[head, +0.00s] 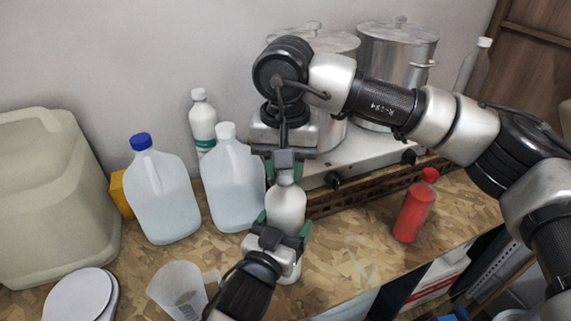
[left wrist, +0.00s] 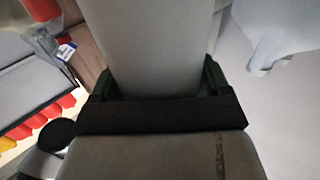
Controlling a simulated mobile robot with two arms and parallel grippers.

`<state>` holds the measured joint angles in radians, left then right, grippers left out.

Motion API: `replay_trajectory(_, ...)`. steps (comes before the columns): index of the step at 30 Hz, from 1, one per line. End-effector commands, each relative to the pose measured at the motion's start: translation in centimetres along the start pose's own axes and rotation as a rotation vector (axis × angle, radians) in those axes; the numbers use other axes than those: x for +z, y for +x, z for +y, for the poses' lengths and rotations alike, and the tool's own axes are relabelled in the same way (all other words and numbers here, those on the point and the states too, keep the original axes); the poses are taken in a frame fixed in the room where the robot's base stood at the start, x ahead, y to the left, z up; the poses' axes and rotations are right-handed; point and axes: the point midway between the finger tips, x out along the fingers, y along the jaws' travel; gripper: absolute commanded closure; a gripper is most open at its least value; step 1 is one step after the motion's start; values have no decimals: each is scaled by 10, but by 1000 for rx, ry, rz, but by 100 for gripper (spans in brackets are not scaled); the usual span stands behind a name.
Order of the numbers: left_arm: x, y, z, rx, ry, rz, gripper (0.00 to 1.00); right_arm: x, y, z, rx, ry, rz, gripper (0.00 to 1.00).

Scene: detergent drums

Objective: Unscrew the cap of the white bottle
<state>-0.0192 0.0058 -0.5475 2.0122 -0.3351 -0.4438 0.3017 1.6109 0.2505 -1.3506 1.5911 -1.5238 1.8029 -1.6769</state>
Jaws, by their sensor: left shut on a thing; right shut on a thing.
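The white bottle (head: 287,205) stands upright near the middle of the head view, in front of the stove. My left gripper (head: 283,227) is shut around its body from the front. In the left wrist view, the bottle's body (left wrist: 155,50) fills the space between the left gripper's green-padded fingers (left wrist: 158,88). My right gripper (head: 285,168) points down from above and is shut on the white cap (head: 285,178) at the bottle's top. The fingers partly hide the cap, so its thread and any gap below it cannot be seen.
Two translucent jugs, one blue-capped (head: 160,195) and one white-capped (head: 233,185), stand left of the bottle. A green-banded bottle (head: 202,122) is behind them. A clear beaker (head: 180,290) is front left. A red bottle (head: 414,212) stands right. Pots (head: 395,60) sit on the stove (head: 365,155).

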Motion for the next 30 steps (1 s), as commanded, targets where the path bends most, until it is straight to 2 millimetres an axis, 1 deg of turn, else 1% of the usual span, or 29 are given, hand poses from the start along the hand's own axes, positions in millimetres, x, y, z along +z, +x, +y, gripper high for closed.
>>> replay_trajectory(1,-4,-1,2,5,4,12,89,-3,-1,1,-1,-86,7,95)
replay_trajectory(3,-4,-1,2,5,4,12,89,-3,-1,1,-1,-223,8,95)
replay_trajectory(6,-4,-1,2,6,5,12,89,-2,-1,1,-1,-384,8,95)
replay_trajectory(10,-4,-1,2,6,6,12,89,-2,-1,0,-1,-508,9,95)
replay_trajectory(30,-4,0,2,4,4,10,89,-2,-2,0,0,-521,8,94)
